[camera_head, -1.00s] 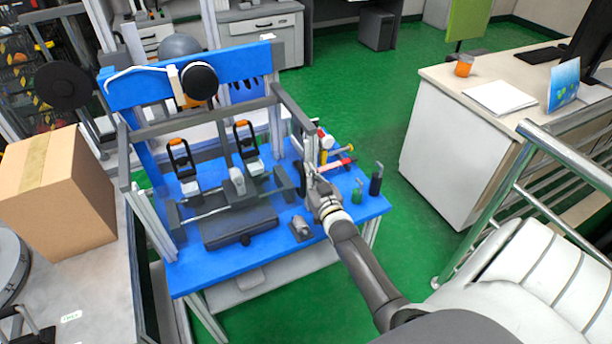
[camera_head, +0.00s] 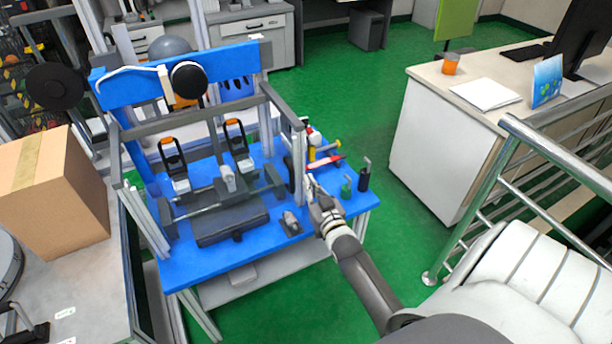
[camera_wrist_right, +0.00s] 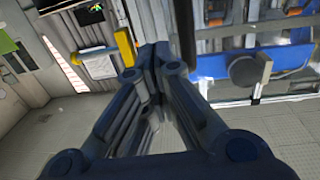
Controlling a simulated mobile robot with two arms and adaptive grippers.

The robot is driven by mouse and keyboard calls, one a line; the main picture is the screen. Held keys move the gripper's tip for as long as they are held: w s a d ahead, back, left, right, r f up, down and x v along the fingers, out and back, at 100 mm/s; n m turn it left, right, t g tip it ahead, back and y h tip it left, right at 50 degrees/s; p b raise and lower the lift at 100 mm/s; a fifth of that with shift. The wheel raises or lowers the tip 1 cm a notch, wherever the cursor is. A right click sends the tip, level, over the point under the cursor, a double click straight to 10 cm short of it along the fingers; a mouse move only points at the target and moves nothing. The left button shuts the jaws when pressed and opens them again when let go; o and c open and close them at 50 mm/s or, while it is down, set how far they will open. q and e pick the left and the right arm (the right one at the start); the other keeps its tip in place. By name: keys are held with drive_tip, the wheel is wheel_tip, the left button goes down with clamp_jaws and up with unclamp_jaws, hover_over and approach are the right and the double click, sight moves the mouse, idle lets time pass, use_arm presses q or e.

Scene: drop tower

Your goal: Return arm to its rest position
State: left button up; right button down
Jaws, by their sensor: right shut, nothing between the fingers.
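My right arm reaches in from the bottom right in the head view. Its gripper (camera_head: 312,187) is over the right side of the blue workbench (camera_head: 215,262), close to the bench's grey frame post. In the right wrist view the gripper (camera_wrist_right: 152,50) has its fingertips together with nothing held between them. The drop tower (camera_head: 222,172) stands on the bench, with a grey frame, two orange-topped clamps and a dark block. I cannot tell whether the gripper touches the frame. My left gripper does not show.
A cardboard box (camera_head: 55,192) stands left of the bench. A metal railing (camera_head: 497,175) and a white desk (camera_head: 437,135) are at right. Green floor (camera_head: 335,95) is open between bench and desk.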

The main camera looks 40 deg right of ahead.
drive_tip(key=shift+d+v, duration=0.25)
drive_tip(key=shift+v, duration=3.05)
drive_tip(key=s+a+f+n+g+y, duration=0.1)
drive_tip(key=s+a+f+g, duration=0.25)
drive_tip(key=f, duration=0.65)
drive_tip(key=s+a+f+n+g+y, duration=0.15)
drive_tip(key=s+a+f, duration=0.3)
drive_tip(key=f, duration=0.55)
drive_tip(key=s+a+f+g+y, duration=0.2)
drive_tip(key=s+a+f+g, duration=0.15)
drive_tip(key=f, duration=0.75)
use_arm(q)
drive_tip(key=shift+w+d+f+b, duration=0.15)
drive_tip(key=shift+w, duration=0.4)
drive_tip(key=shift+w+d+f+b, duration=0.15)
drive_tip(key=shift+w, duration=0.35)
use_arm(e)
drive_tip(key=s+a+f+n+g, duration=0.1)
drive_tip(key=s+f, duration=0.3)
drive_tip(key=s, duration=0.5)
drive_tip(key=s+a+f+n+g, duration=0.1)
drive_tip(key=s+f+g, duration=0.3)
drive_tip(key=s, duration=0.6)
drive_tip(key=s+a+f+n+g, duration=0.1)
drive_tip(key=s+a+f+g, duration=0.1)
drive_tip(key=s+f, duration=0.4)
drive_tip(key=s+a, duration=0.1)
drive_tip(key=s, duration=0.2)
drive_tip(key=shift+s+a+g+y, duration=0.25)
drive_tip(key=shift+g+y, duration=0.1)
